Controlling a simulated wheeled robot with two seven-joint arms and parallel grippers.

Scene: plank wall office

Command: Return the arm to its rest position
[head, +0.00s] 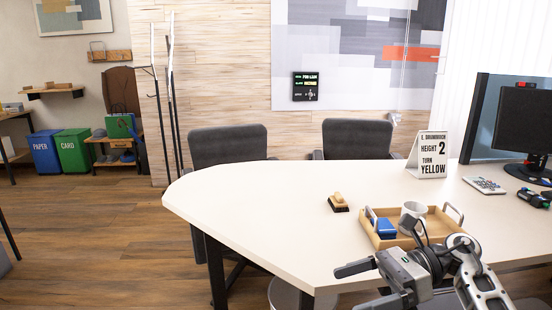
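My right gripper (350,287) comes in from the lower right in the head view. Its two dark fingers point left and stand apart, with nothing between them. It is near the front edge of the white table (270,215), in front of the wooden tray (433,236). Whether it is above the table top or just off its edge is hard to tell. My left gripper is not in view.
The tray holds a white mug (412,214) and a blue object (383,228). A wooden-handled brush or stamp (338,203) lies left of it. The table's left part is clear.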

